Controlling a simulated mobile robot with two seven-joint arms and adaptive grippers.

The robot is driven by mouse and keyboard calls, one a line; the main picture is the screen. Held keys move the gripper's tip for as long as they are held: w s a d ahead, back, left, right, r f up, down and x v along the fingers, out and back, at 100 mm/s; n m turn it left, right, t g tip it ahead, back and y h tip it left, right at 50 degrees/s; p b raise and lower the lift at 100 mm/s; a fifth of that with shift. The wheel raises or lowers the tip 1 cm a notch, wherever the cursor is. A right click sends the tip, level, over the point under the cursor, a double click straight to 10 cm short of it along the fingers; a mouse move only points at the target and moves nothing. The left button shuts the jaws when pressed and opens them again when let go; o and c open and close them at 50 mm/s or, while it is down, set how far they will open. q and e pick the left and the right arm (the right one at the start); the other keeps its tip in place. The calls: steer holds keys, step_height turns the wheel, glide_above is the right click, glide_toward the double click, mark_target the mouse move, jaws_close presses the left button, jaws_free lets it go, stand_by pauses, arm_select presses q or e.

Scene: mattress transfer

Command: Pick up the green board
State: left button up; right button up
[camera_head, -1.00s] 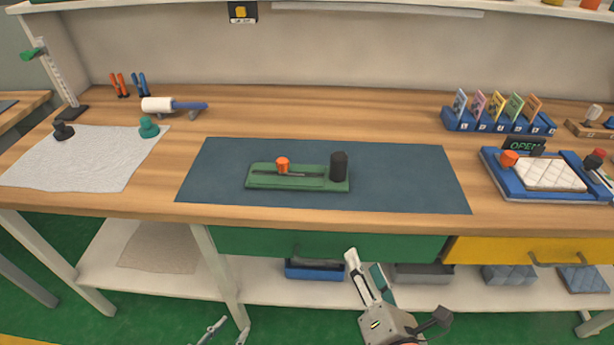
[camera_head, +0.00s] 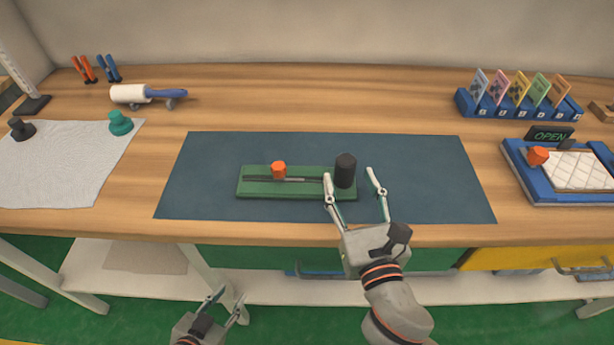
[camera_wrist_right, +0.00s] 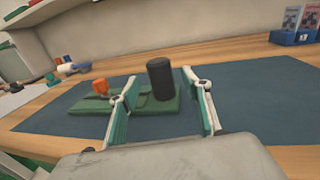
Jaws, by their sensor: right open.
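The green board (camera_head: 262,187) lies flat on the dark blue mat (camera_head: 420,180). It carries an orange knob (camera_head: 279,170) on a slot and a black cylinder (camera_head: 345,171) near its right end. My right gripper (camera_head: 352,182) is open, its two fingers either side of the board's right end in the picture, near the black cylinder. In the right wrist view the board (camera_wrist_right: 152,105) and cylinder (camera_wrist_right: 160,80) show beyond and between the open fingers (camera_wrist_right: 161,98). I cannot tell whether a finger touches the board. My left gripper (camera_head: 232,304) is low, in front of the bench, with its fingers apart, clear of the board.
A white cloth (camera_head: 60,160) with a black and a teal knob lies at left, a roller (camera_head: 145,94) behind. A blue card rack (camera_head: 520,108) and a blue framed tray (camera_head: 528,185) stand at right. The mat around the board is clear.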

mark_target(348, 174)
steer(key=w, duration=0.2)
steer(key=w+a, duration=0.1)
steer(key=w, duration=0.1)
steer(key=shift+w, duration=0.25)
arm_select(q)
steer(key=shift+w+r, duration=0.2)
steer(key=shift+w, duration=0.2)
arm_select(e)
steer(key=shift+d, duration=0.1)
jaws_close()
arm_select(q)
steer(key=shift+a, duration=0.1)
arm_select(e)
steer(key=shift+r, duration=0.1)
arm_select(q)
steer(key=shift+r, duration=0.1)
arm_select(e)
steer(key=shift+r, duration=0.1)
